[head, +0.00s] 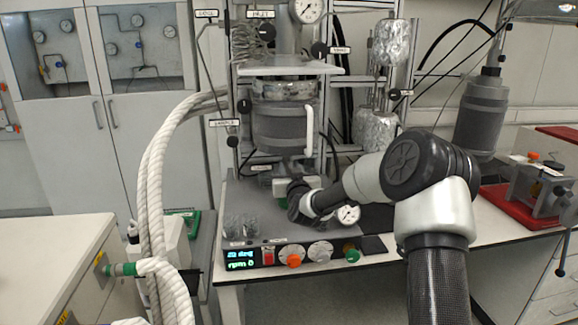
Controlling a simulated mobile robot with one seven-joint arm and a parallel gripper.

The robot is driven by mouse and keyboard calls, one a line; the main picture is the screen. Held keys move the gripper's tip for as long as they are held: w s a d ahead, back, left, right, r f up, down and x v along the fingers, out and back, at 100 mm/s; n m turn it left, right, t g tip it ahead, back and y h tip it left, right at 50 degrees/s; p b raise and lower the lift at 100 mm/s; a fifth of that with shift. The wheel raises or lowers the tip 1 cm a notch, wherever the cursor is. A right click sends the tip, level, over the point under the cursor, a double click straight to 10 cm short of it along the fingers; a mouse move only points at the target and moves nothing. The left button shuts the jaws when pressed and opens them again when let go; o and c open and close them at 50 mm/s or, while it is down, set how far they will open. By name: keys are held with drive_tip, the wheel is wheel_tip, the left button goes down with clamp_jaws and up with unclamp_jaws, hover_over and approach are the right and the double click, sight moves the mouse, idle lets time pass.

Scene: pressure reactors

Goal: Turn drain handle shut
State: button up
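The reactor (290,125) stands on a grey base in the middle of the head view, a dark jacketed vessel in a metal frame. A small label (261,168) sits low at its left side, too small to read surely. My gripper (283,185) reaches in from the right, under the vessel bottom, close to the outlet area. The drain handle cannot be made out there; my gripper and the dark parts around it may hide it. The fingers are small and dark, so I cannot tell whether they are open, shut or touching anything.
A pressure gauge (348,214) sits just below my wrist. The control panel (290,255) with knobs runs along the base front. Thick white hoses (155,180) hang at left. Glass vials (240,226) stand at the base's front left. A red-based device (535,190) is at right.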

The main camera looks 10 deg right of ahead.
drive_tip(key=shift+w, duration=0.5)
drive_tip(key=shift+c, duration=0.2)
clamp_jaws()
